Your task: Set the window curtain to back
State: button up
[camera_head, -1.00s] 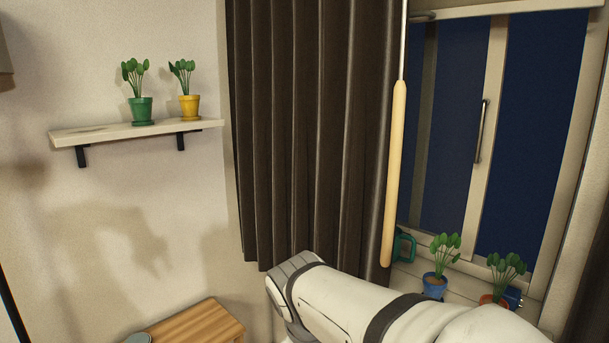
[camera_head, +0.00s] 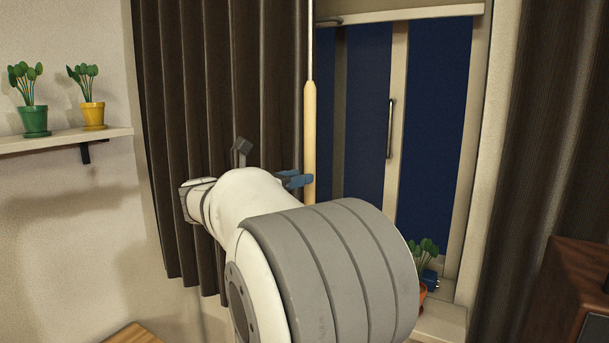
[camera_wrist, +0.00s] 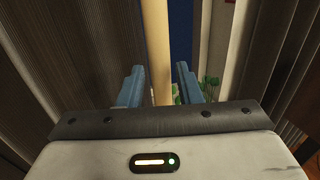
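The dark brown window curtain (camera_head: 220,90) hangs in folds over the left part of the window (camera_head: 400,110). A second dark curtain (camera_head: 560,130) hangs at the right. A pale wooden wand (camera_head: 310,130) hangs on a thin rod at the left curtain's inner edge. My gripper (camera_wrist: 157,88) is open in the wrist view, with blue fingers apart. The wand (camera_wrist: 157,40) shows between the fingers, with gaps on both sides. In the head view one blue fingertip is beside the wand's lower part; my arm hides the wand's lower end.
A shelf (camera_head: 60,142) on the left wall bears a green pot (camera_head: 34,121) and a yellow pot (camera_head: 93,116) with plants. A potted plant (camera_head: 424,250) stands on the sill at the right. A dark wooden cabinet (camera_head: 575,290) is at the lower right.

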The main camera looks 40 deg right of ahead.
jog(key=shift+w+d, duration=0.15)
jog(key=shift+d, duration=2.1)
jog(key=shift+c, duration=0.2)
jog(key=shift+f, duration=0.1)
grip_shut()
